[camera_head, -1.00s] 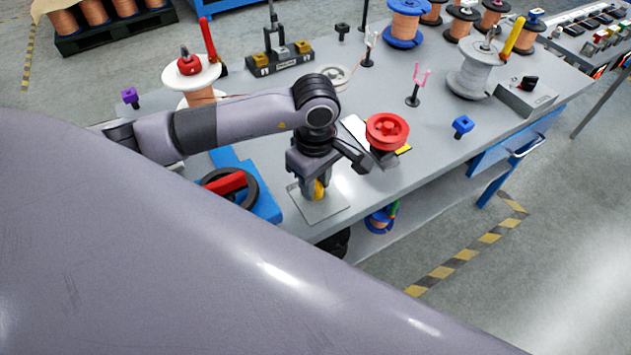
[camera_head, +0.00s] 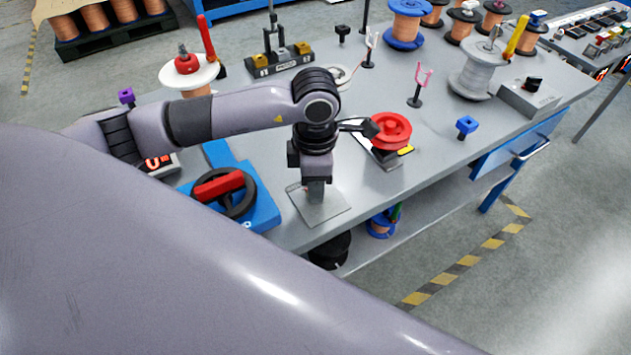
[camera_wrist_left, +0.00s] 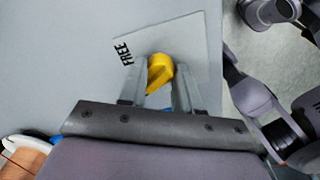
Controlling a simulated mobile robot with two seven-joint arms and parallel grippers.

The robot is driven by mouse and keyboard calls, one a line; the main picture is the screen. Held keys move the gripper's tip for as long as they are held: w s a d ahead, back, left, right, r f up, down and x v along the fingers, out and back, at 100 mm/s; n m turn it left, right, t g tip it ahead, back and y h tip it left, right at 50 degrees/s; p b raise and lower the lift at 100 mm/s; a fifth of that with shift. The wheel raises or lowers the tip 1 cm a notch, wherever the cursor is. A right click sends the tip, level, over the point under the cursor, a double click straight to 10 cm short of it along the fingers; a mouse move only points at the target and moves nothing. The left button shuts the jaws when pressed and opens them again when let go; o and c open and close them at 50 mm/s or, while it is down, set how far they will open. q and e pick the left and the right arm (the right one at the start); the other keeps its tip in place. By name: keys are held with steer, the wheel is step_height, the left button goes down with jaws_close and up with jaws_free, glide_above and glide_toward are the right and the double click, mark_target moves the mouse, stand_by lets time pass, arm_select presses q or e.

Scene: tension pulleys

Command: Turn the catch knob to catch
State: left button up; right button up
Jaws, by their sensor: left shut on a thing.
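The yellow catch knob (camera_wrist_left: 160,72) sits on a flat grey plate (camera_wrist_left: 200,40) with the word FREE printed at its left edge in the left wrist view. My left gripper (camera_wrist_left: 162,84) is shut on the knob, one finger on each side of it. In the head view my left gripper (camera_head: 316,194) points down over the plate (camera_head: 335,209) and hides the knob. The CATCH label cannot be seen. My right gripper is not in view.
A red spool (camera_head: 389,131) stands close to the right of my left wrist. A black handwheel with a red grip (camera_head: 219,187) lies on a blue base to the left. The bench's front edge is just below the plate.

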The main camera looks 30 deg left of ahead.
arm_select(q)
steer(key=shift+n, duration=0.6)
steer(key=o, duration=1.1)
steer(key=shift+c, duration=0.2)
steer(key=shift+r, duration=0.1)
step_height(320, 180, up, 7)
steer(key=shift+r, duration=0.1)
